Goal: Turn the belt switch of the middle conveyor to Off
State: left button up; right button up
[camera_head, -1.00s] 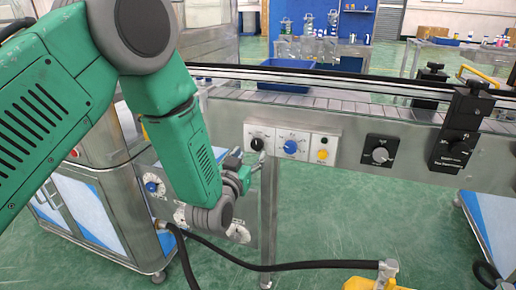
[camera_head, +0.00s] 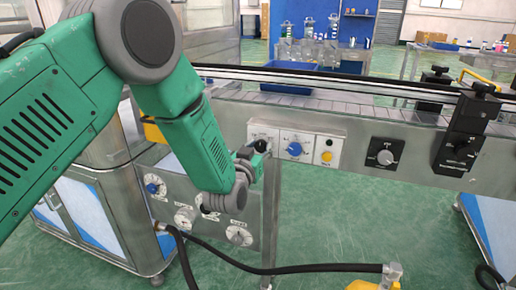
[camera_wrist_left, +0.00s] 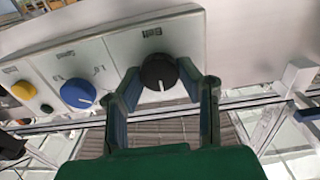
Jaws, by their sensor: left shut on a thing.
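The belt switch (camera_wrist_left: 159,72) is a black round knob on a white plate labelled "Belt", on the side of the conveyor (camera_head: 345,118). In the wrist view my left gripper (camera_wrist_left: 165,85) has one finger on each side of the knob and is shut on it. In the head view the left gripper (camera_head: 262,152) is at the left end of the white control panel (camera_head: 271,129), partly covering the knob. A white mark shows on the knob's lower face in the wrist view. My right gripper is not in view.
Beside the belt switch are a blue speed knob (camera_head: 294,149) and a yellow button (camera_head: 327,157). A black hose (camera_head: 300,269) runs below.

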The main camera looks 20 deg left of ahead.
pick_arm(q)
jog(key=shift+d+y, duration=0.15)
jog(key=shift+y, duration=0.15)
jog(key=n, duration=0.3)
jog(key=shift+a+f, duration=0.1)
jog(key=shift+a, duration=0.25)
jog(key=n, duration=0.3)
jog(key=shift+d, duration=0.1)
jog(key=shift+s+f+n, duration=0.1)
jog(key=shift+n, duration=1.7)
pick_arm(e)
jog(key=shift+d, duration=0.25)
pick_arm(q)
jog(key=shift+n, duration=0.3)
jog(key=o, duration=1.1)
jog(key=shift+o, duration=0.2)
